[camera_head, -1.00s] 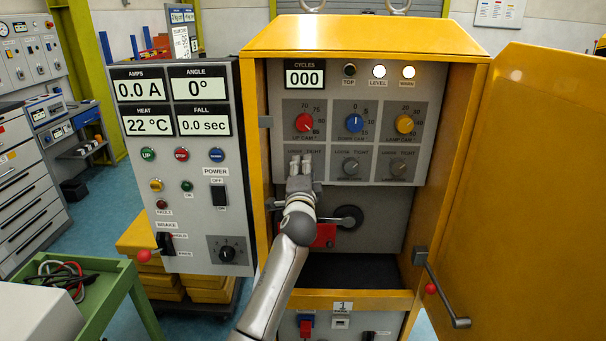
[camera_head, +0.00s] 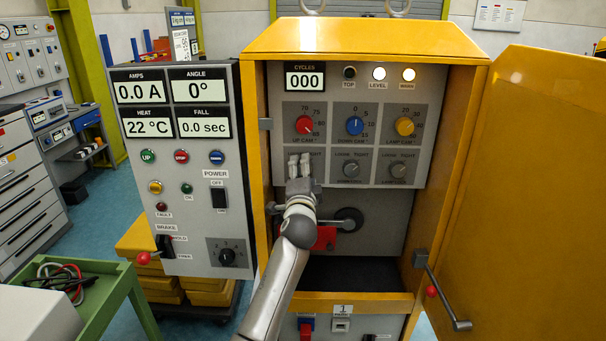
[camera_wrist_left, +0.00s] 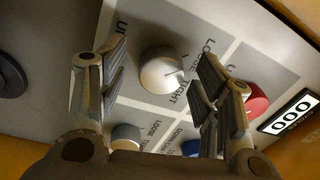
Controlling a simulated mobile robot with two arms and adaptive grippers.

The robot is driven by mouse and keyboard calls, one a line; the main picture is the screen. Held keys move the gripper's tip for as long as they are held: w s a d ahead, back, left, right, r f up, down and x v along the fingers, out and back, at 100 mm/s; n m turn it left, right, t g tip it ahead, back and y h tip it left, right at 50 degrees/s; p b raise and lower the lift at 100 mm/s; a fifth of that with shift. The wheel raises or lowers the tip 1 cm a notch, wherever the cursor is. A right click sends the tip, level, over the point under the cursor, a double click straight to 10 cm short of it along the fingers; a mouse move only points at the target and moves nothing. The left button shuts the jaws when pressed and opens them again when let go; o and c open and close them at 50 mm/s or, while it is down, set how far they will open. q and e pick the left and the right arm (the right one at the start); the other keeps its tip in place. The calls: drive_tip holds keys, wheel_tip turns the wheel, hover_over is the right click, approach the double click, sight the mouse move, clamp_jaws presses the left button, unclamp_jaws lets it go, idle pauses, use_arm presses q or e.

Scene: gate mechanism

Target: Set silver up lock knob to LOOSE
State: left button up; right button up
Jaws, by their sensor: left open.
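The silver up lock knob (camera_wrist_left: 163,70) shows in the left wrist view, round and pale, with LOOSE and TIGHT lettering beside it. My left gripper (camera_wrist_left: 158,88) is open, with one finger on each side of the knob in that picture. I cannot tell whether the fingers touch it, and the knob's setting is unclear. In the head view my left gripper (camera_head: 300,163) is in front of the up lock plate, below the red up cam knob (camera_head: 304,125), and hides the silver knob. My right gripper is not in view.
The silver down lock knob (camera_head: 351,170) and lamp lock knob (camera_head: 398,170) sit to the right. Blue (camera_head: 355,126) and yellow (camera_head: 404,126) cam knobs are above them. The yellow cabinet door (camera_head: 520,190) stands open at right. A grey control panel (camera_head: 180,170) is at left.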

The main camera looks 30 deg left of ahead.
use_arm(q)
drive_tip(key=r+v, duration=0.1)
drive_tip(key=v, duration=1.1)
drive_tip(key=shift+f, duration=0.4)
